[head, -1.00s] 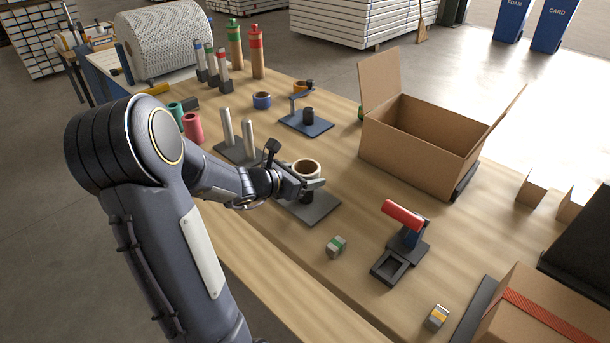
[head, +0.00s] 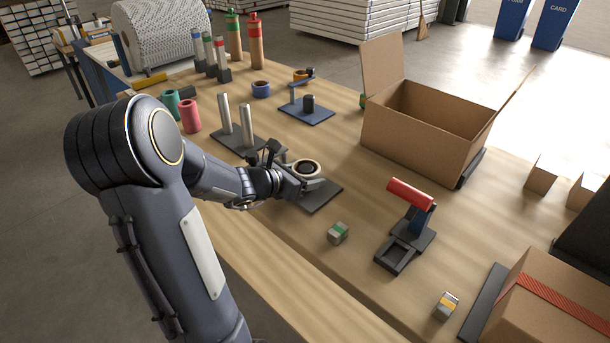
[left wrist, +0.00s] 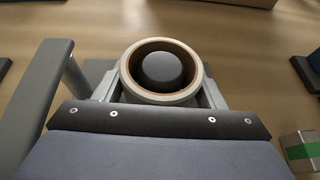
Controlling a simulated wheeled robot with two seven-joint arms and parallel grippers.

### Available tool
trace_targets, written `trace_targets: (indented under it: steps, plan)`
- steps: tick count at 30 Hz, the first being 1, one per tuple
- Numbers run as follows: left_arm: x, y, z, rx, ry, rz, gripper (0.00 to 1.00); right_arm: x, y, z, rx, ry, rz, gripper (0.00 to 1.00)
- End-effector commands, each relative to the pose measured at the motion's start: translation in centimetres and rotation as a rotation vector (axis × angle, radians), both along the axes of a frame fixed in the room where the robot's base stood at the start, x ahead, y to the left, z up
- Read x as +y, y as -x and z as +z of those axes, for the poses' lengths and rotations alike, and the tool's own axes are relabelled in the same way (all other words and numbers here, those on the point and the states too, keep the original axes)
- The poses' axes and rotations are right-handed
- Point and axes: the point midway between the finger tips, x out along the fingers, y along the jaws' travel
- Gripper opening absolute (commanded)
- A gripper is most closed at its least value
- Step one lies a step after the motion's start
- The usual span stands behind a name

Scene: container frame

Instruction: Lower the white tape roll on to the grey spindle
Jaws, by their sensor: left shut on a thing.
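The white tape roll (head: 314,163), a pale ring with a brown core, is held level by my left gripper (head: 308,179) in the head view. It also shows in the left wrist view (left wrist: 197,91), with the gripper's two fingers on either side of it. The dark round top of the spindle (left wrist: 161,68) shows inside the roll's hole, with a gap around it, so the roll is around the spindle. The spindle's grey base plate (head: 322,197) lies flat on the bench. Whether the roll touches the base is hidden. My right gripper is out of view.
A plate with two upright metal posts (head: 247,125) stands close behind the gripper. A green-banded small block (head: 338,233) and a red-handled tape dispenser (head: 410,195) are in front and to the right. An open carton (head: 420,140) stands behind on the right.

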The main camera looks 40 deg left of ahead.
Motion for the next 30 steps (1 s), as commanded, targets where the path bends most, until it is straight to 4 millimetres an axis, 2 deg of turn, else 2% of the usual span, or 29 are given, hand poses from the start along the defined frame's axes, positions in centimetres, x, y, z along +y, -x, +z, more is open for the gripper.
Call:
trace_targets:
  steps: [2,3,9,16,20,25,30]
  plan:
    - [0.0,0.0,0.0,0.0,0.0,0.0,0.41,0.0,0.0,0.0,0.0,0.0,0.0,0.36]
    - [0.0,0.0,0.0,0.0,0.0,0.0,0.66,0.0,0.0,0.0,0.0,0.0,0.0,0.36]
    - [0.0,0.0,0.0,0.0,0.0,0.0,0.89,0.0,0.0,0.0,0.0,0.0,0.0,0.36]
    - [0.0,0.0,0.1,0.0,0.0,0.0,0.89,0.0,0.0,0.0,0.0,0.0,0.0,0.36]
    - [0.0,0.0,1.0,-0.002,-0.002,-0.001,0.89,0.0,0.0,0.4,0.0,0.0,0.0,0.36]
    - [-0.2,0.1,4.1,-0.006,-0.003,-0.001,0.89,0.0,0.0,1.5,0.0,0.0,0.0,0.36]
    - [-2.0,2.4,7.3,-0.007,-0.004,-0.001,0.89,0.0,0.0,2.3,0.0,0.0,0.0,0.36]
